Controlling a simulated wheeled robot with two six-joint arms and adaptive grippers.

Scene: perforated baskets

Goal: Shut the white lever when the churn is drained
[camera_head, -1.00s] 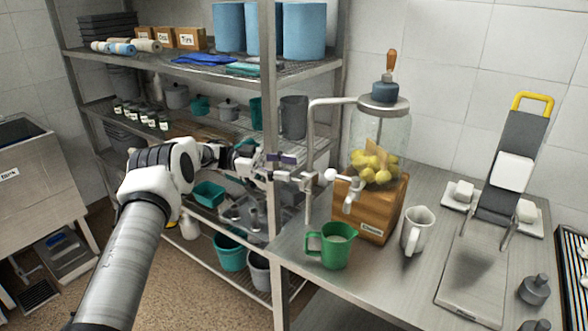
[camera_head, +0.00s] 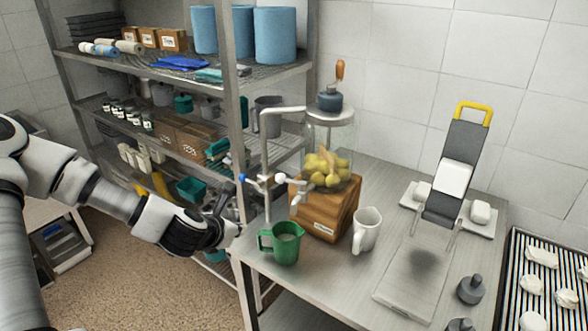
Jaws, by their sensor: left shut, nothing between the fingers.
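The churn (camera_head: 318,140) is a glass jar with a grey lid and orange-brown handle, on a wooden block (camera_head: 335,210). Yellow lumps lie in its lower part; I see no clear liquid level around them. A small white lever (camera_head: 299,197) shows at the block's front left, beside a pipe with a white ball and a blue tip. A green jug (camera_head: 284,246) stands below on the counter, with something pale inside. My left gripper (camera_head: 232,222) is shut and empty, left of the jug and apart from the lever. My right gripper is out of view.
A white jug (camera_head: 366,230) stands right of the green one. A dark stand with a yellow handle (camera_head: 470,112) and a tray of white lumps (camera_head: 546,275) are farther right. A metal shelf post (camera_head: 236,120) rises close to my left gripper.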

